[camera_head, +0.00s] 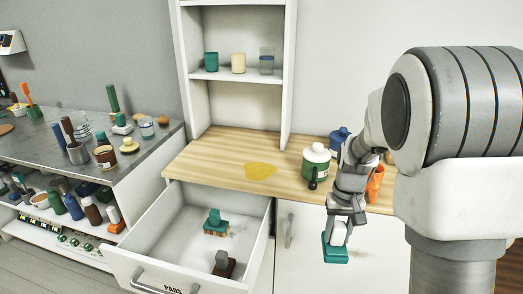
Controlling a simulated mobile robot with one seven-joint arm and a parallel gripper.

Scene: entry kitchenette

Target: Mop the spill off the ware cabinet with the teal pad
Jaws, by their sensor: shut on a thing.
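The spill (260,171) is a yellow patch on the wooden top of the ware cabinet (205,163), left of the middle. My gripper (339,220) is shut on the pale handle of the teal pad (335,249). It holds the pad in front of the cabinet's front face, below the level of the top and to the right of the spill. The pad is apart from the spill. The fingertips are small and partly hidden by the handle.
An open drawer (148,283) marked PADS juts out below the spill, holding a green-topped brush (214,221) and a dark brush (223,263). A green jar (316,166), a blue pot (339,137) and an orange item (375,184) stand right of the spill. Shelves rise behind.

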